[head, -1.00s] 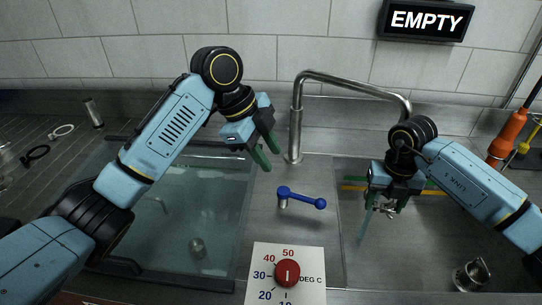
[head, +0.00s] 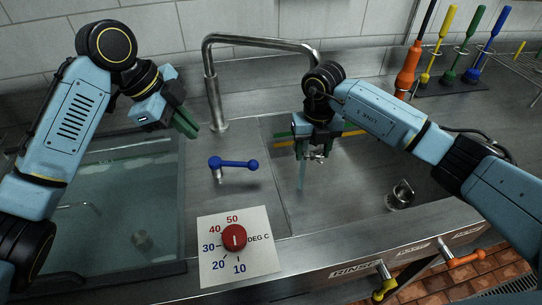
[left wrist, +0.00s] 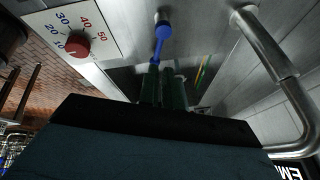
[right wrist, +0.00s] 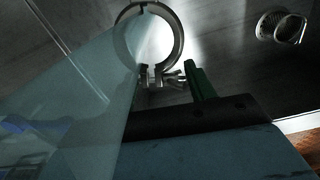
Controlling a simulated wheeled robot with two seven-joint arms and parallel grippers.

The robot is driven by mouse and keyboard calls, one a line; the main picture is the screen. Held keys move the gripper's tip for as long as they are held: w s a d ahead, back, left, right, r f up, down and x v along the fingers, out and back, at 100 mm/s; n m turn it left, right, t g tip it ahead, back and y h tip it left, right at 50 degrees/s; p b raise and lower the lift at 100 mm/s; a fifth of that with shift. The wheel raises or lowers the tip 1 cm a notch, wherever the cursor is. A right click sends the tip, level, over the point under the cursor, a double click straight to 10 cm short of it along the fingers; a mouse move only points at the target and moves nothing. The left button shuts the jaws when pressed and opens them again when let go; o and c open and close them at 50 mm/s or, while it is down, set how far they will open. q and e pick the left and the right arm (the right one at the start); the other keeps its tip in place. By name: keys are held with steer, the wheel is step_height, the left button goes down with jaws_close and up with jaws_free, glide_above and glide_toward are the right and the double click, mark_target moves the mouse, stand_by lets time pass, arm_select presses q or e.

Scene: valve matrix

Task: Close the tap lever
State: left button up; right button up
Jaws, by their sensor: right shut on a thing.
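The blue tap lever (head: 235,163) sits on a short metal stem on the steel deck between the basins, its knob pointing right. It also shows in the left wrist view (left wrist: 161,42), just beyond the fingertips. The bent metal tap spout (head: 212,92) stands behind. My right gripper (head: 312,150) is shut on a metal ring clamp with a wing screw (right wrist: 150,75), over the right basin. A pale translucent column (head: 301,176), perhaps water, hangs below it.
A red temperature dial (head: 234,237) on a white plate is in front of the lever. The left basin (head: 120,205) holds water. A metal cup-like fitting (head: 401,194) lies in the right basin. Coloured-handled tools (head: 449,50) stand at the back right.

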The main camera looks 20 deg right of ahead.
mark_target(233, 164)
arm_select(q)
steer(key=shift+s+f, duration=0.15)
steer(key=shift+f, duration=0.1)
jaws_close()
steer(key=s+f+n+t+h, duration=0.2)
steer(key=s+f+t, duration=0.25)
steer(key=s, duration=0.55)
steer(key=shift+g, duration=0.45)
steer(key=x, duration=1)
steer(key=shift+f, duration=0.2)
steer(key=shift+w+d+r, duration=0.15)
steer(key=shift+w+d, duration=0.05)
steer(key=shift+w, duration=0.4)
steer(key=shift+w+d+r, duration=0.15)
steer(key=shift+w+d, duration=0.05)
steer(key=shift+w, duration=0.4)
steer(key=shift+w+d+r, duration=0.15)
steer(key=shift+w+d, duration=0.1)
steer(key=shift+w, duration=0.5)
